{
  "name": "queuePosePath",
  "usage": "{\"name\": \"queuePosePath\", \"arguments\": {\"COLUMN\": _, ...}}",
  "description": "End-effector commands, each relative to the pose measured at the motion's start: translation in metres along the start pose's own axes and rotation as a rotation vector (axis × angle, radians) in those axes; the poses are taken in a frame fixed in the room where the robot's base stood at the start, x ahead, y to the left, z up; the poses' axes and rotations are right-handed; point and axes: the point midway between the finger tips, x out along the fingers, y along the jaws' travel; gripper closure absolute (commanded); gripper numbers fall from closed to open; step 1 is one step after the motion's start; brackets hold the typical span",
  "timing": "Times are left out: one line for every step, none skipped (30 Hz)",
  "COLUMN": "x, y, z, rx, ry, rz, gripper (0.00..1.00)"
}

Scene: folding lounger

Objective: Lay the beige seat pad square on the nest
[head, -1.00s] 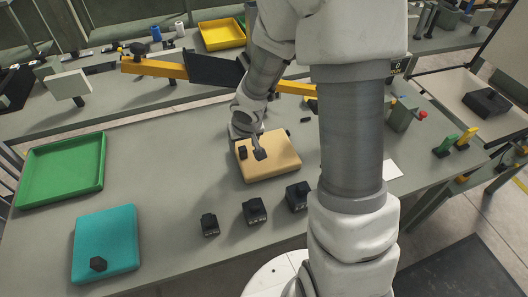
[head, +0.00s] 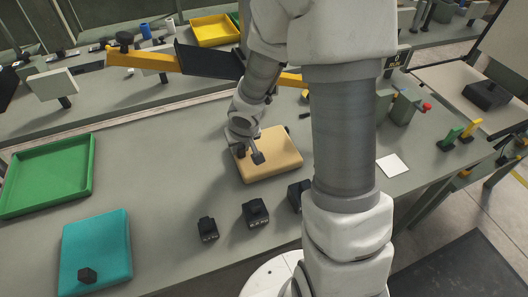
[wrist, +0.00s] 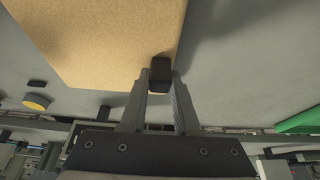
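The beige seat pad (head: 278,157) lies over the middle of the grey table, and its edge fills the upper left of the wrist view (wrist: 95,35). My gripper (head: 257,155) comes down over the pad's left part. In the wrist view its two fingers close around a small black knob (wrist: 160,70) near the pad's edge. The fingers appear to touch the knob. A shadow runs along the pad's edge; whether the pad is lifted I cannot tell. I cannot make out with certainty which thing is the nest.
Three black blocks (head: 256,212) stand in a slanting row in front of the pad. A teal pad (head: 97,245) with a black knob lies front left, a green tray (head: 47,175) behind it. A white card (head: 392,165) lies at right. Table between green tray and beige pad is clear.

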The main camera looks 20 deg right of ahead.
Motion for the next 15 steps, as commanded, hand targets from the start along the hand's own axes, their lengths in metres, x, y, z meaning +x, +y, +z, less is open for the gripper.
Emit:
{"name": "queuePosePath", "arguments": {"x": 0.0000, "y": 0.0001, "z": -0.0001, "rx": 0.000, "ry": 0.000, "rz": 0.000, "gripper": 0.89}}
{"name": "queuePosePath", "arguments": {"x": 0.0000, "y": 0.0001, "z": 0.0000, "rx": 0.000, "ry": 0.000, "rz": 0.000, "gripper": 0.94}}
{"name": "queuePosePath", "arguments": {"x": 0.0000, "y": 0.0001, "z": 0.0000, "rx": 0.000, "ry": 0.000, "rz": 0.000, "gripper": 1.00}}
{"name": "queuePosePath", "arguments": {"x": 0.0000, "y": 0.0001, "z": -0.0001, "rx": 0.000, "ry": 0.000, "rz": 0.000, "gripper": 1.00}}
{"name": "queuePosePath", "arguments": {"x": 0.0000, "y": 0.0001, "z": -0.0001, "rx": 0.000, "ry": 0.000, "rz": 0.000, "gripper": 1.00}}
{"name": "queuePosePath", "arguments": {"x": 0.0001, "y": 0.0001, "z": 0.0000, "rx": 0.000, "ry": 0.000, "rz": 0.000, "gripper": 1.00}}
{"name": "queuePosePath", "arguments": {"x": 0.0001, "y": 0.0001, "z": 0.0000, "rx": 0.000, "ry": 0.000, "rz": 0.000, "gripper": 1.00}}
{"name": "queuePosePath", "arguments": {"x": 0.0001, "y": 0.0001, "z": -0.0001, "rx": 0.000, "ry": 0.000, "rz": 0.000, "gripper": 1.00}}
{"name": "queuePosePath", "arguments": {"x": 0.0001, "y": 0.0001, "z": -0.0001, "rx": 0.000, "ry": 0.000, "rz": 0.000, "gripper": 1.00}}
{"name": "queuePosePath", "arguments": {"x": 0.0001, "y": 0.0001, "z": -0.0001, "rx": 0.000, "ry": 0.000, "rz": 0.000, "gripper": 1.00}}
{"name": "queuePosePath", "arguments": {"x": 0.0001, "y": 0.0001, "z": -0.0001, "rx": 0.000, "ry": 0.000, "rz": 0.000, "gripper": 1.00}}
{"name": "queuePosePath", "arguments": {"x": 0.0001, "y": 0.0001, "z": -0.0001, "rx": 0.000, "ry": 0.000, "rz": 0.000, "gripper": 1.00}}
{"name": "queuePosePath", "arguments": {"x": 0.0001, "y": 0.0001, "z": -0.0001, "rx": 0.000, "ry": 0.000, "rz": 0.000, "gripper": 1.00}}
{"name": "queuePosePath", "arguments": {"x": 0.0001, "y": 0.0001, "z": -0.0001, "rx": 0.000, "ry": 0.000, "rz": 0.000, "gripper": 1.00}}
{"name": "queuePosePath", "arguments": {"x": 0.0001, "y": 0.0001, "z": -0.0001, "rx": 0.000, "ry": 0.000, "rz": 0.000, "gripper": 1.00}}
